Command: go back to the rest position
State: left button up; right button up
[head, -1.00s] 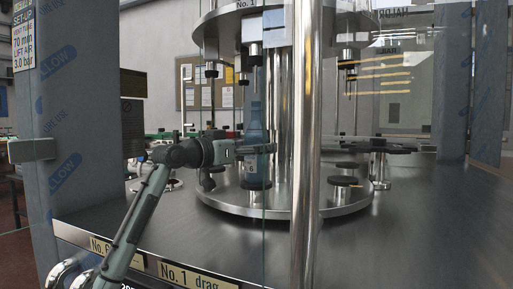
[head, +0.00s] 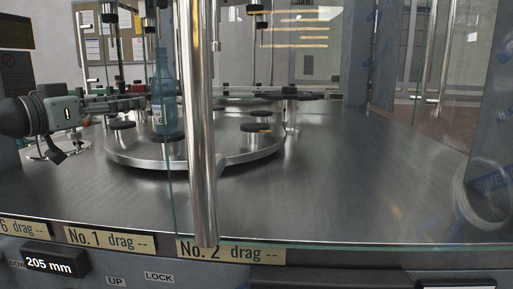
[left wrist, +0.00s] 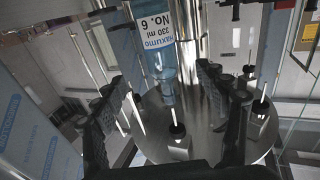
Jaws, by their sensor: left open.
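My left gripper (head: 138,103) comes in from the left in the head view, with its jaws open and its fingertips just left of a blue bottle. The bottle (head: 164,95) stands upright on the round metal turntable (head: 235,152), partly behind a glass edge. In the left wrist view the bottle (left wrist: 160,55) shows between the spread fingers, apart from them, its "NO. 6 330 ml" label upside down. The finger pads hold nothing. My right gripper is not in view.
A vertical steel post (head: 201,150) stands in front of the turntable. Glass panes and a blue film-wrapped column (head: 385,60) bound the machine. Black discs on short stems (head: 256,127) surround the bottle. The metal deck (head: 350,170) at right is clear.

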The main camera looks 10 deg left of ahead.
pick_arm(q)
jog(key=x, duration=1.2)
jog(key=shift+r, duration=0.2)
